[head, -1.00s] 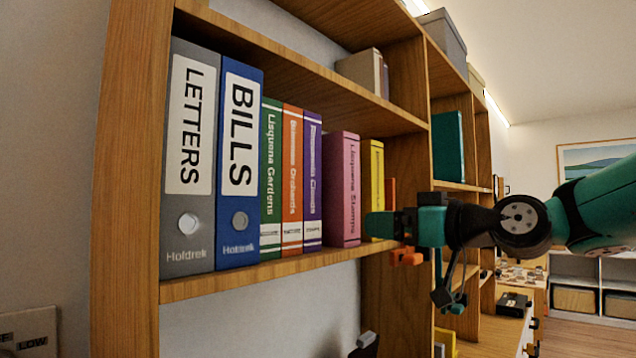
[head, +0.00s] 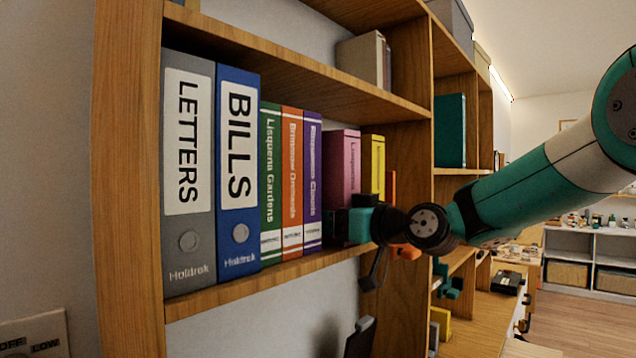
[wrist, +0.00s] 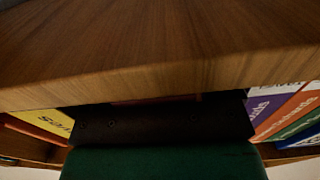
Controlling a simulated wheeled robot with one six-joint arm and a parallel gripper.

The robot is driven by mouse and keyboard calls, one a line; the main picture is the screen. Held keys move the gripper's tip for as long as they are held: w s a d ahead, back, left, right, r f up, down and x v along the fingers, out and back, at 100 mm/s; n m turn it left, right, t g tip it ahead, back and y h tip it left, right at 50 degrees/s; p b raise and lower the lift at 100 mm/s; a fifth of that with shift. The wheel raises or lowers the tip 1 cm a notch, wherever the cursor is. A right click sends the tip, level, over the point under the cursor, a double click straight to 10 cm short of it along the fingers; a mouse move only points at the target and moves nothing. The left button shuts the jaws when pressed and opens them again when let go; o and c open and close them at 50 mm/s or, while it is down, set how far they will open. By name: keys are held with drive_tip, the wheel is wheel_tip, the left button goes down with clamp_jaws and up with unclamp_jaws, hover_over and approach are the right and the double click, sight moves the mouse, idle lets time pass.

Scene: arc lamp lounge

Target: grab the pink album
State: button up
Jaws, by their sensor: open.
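The pink album (head: 343,165) stands upright on the middle shelf (head: 270,278), between the purple book (head: 312,185) and the yellow book (head: 374,165). My gripper (head: 345,226) is open at the shelf front and covers the lower part of the pink spine in the head view. In the wrist view the dark gripper body (wrist: 160,125) fills the middle, with yellow (wrist: 45,122) to the left and purple (wrist: 268,105) to the right. The album is largely hidden there. I cannot tell whether the jaws touch or straddle it.
Orange (head: 292,180), green (head: 270,180), blue BILLS (head: 238,220) and grey LETTERS (head: 188,235) spines stand to the left. The wooden shelf edge (wrist: 160,60) is very close in the wrist view. An upper shelf board (head: 290,75) runs above the books.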

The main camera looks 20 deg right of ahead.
clamp_jaws()
drive_tip(key=shift+r, duration=0.1)
drive_tip(key=shift+r, duration=0.1)
